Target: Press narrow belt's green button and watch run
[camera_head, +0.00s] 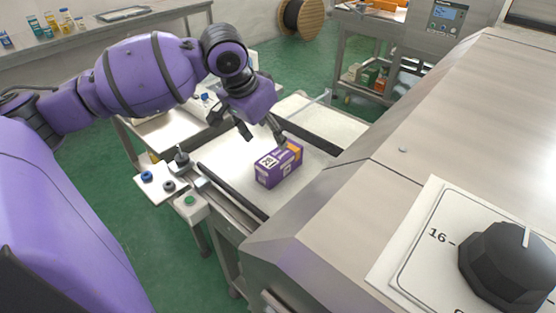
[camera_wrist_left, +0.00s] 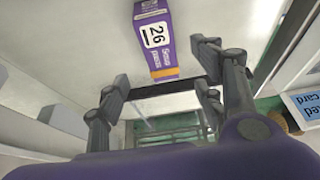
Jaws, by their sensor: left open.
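The green button (camera_head: 190,200) sits on a small pale box at the near left corner of the narrow belt (camera_head: 312,125). A purple and orange box (camera_head: 272,170) marked 26 lies on the belt; it also shows in the left wrist view (camera_wrist_left: 157,55). My left gripper (camera_head: 264,138) is open and empty above the belt, just behind the box in the head view. In the left wrist view its fingers (camera_wrist_left: 165,90) are spread, with the box beyond them. I cannot tell from the views whether a finger touches the box. My right gripper is not in view.
A white panel with a blue knob (camera_head: 147,176) and dark controls stands beside the green button. The steel detector housing (camera_head: 440,110) with a large black dial (camera_head: 508,262) fills the right. Tables stand at the back, with green floor between.

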